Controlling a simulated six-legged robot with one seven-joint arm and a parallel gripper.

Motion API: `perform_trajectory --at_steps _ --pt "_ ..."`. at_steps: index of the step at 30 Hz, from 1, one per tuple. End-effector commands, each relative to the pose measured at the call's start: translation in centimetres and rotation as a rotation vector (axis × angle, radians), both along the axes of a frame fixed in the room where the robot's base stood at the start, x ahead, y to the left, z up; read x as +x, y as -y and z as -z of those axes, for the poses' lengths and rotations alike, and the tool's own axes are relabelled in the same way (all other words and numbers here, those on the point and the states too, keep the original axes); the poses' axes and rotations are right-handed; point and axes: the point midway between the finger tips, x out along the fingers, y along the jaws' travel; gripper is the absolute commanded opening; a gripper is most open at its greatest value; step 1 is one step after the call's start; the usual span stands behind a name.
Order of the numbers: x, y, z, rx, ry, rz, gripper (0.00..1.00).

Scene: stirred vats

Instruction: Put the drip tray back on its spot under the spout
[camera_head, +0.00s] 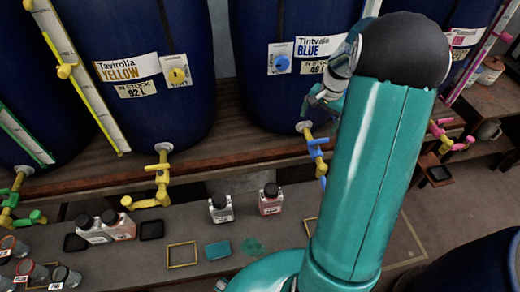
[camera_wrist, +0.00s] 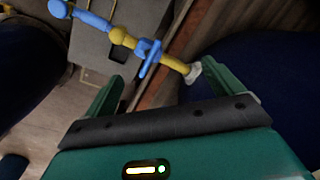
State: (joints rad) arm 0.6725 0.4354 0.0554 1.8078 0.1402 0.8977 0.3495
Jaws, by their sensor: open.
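In the head view, small flat black trays lie on the low bench, one left (camera_head: 75,242) and one right (camera_head: 151,230) of a pair of bottles. Another dark square tray (camera_head: 438,175) is below the pink tap at right. I cannot tell which is the drip tray. The blue-handled spout (camera_head: 318,152) hangs from the Tintvale Blue vat; in the wrist view the spout (camera_wrist: 122,38) runs between and beyond my fingers. My gripper (camera_wrist: 160,72) is open, with nothing held. In the head view my arm hides part of the bench below this spout.
A yellow square outline (camera_head: 182,254), a teal flat pad (camera_head: 218,250) and a teal patch (camera_head: 251,246) are on the bench. Bottles (camera_head: 220,208) (camera_head: 271,199) stand behind them. The yellow spout (camera_head: 160,180) juts out at left. Labelled cups (camera_head: 65,277) stand at the left front.

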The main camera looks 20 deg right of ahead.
Motion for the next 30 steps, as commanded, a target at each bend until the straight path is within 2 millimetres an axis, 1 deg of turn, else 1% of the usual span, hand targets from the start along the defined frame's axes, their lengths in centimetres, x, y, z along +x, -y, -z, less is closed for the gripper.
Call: perform_trajectory --at_steps 1,3,5,6,8,9,11,12,15,19,24,27,30 --pt "0.1 -2.0 -2.2 -0.026 0.02 -0.055 0.92" --pt "-0.2 -4.6 -4.7 -0.058 0.042 -0.128 0.92" --pt "-0.5 -6.8 -6.7 -0.084 0.064 -0.189 0.92" --pt "-0.9 -8.2 -7.9 -0.102 0.079 -0.23 0.92" --pt "-1.6 -10.4 -9.7 -0.127 0.1 -0.292 0.92" --pt "-2.1 -11.8 -10.7 -0.144 0.114 -0.333 0.92" --pt "-3.1 -13.9 -12.2 -0.168 0.138 -0.393 0.92" --pt "-3.8 -15.2 -13.1 -0.184 0.154 -0.434 0.92" --pt "-5.8 -18.4 -15.1 -0.223 0.195 -0.533 0.92" --pt "-8.8 -22.0 -17.0 -0.271 0.251 -0.658 0.92" --pt "-13.1 -25.9 -18.4 -0.331 0.329 -0.82 0.92" --pt "-15.5 -27.6 -18.6 -0.36 0.373 -0.903 0.92" --pt "-17.1 -28.6 -18.6 -0.381 0.405 -0.963 0.92"
